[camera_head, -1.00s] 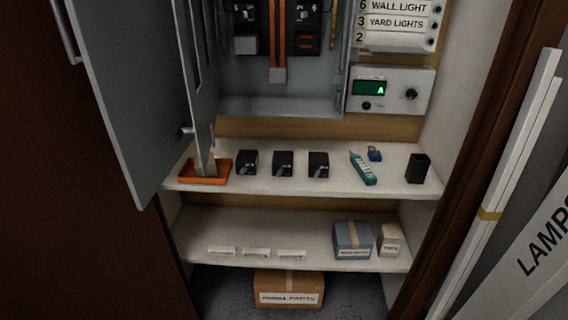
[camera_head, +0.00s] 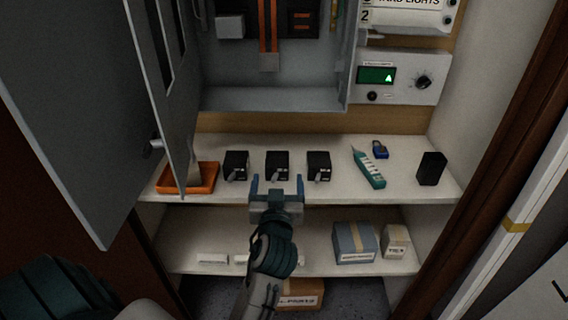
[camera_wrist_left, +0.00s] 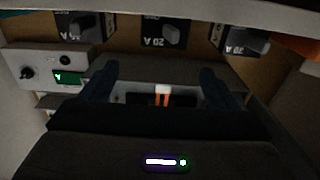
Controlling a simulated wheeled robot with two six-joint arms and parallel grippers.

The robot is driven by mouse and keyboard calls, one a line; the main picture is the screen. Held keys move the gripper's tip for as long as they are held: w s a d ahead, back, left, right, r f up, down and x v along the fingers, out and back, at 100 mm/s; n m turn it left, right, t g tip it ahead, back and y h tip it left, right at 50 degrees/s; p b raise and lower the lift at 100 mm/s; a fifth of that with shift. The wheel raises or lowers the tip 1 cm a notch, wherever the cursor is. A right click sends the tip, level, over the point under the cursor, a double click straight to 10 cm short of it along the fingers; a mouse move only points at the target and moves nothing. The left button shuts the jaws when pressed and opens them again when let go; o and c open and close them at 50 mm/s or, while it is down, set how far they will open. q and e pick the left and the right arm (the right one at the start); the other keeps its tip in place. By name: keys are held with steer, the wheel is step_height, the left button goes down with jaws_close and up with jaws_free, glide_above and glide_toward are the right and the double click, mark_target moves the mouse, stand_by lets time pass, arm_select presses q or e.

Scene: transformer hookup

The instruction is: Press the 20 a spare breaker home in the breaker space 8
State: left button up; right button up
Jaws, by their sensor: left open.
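Three black spare breakers with grey levers stand in a row on the upper shelf: left (camera_head: 236,166), middle (camera_head: 277,166) and right (camera_head: 318,166). My left gripper (camera_head: 277,184) is open and empty, its blue fingertips just in front of the middle breaker, apart from it. In the left wrist view its fingers (camera_wrist_left: 155,84) frame nothing held. Breakers show at the top there, with upside-down labels; the middle one (camera_wrist_left: 163,30) seems to read 20 A. The grey panel (camera_head: 285,98) shows only its lower part; I cannot make out space 8. My right gripper is not in view.
An orange tray (camera_head: 188,190) lies left of the breakers by the open panel door (camera_head: 172,110). Boxes (camera_head: 354,243) stand on the lower shelf.

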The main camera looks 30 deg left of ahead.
mark_target(277, 167)
arm_select(q)
steer(key=x, duration=0.5)
steer(key=f+x, duration=0.1)
steer(key=x, duration=0.2)
steer(key=shift+a+p, duration=0.2)
steer(key=shift+p, duration=0.1)
steer(key=c, duration=1.1)
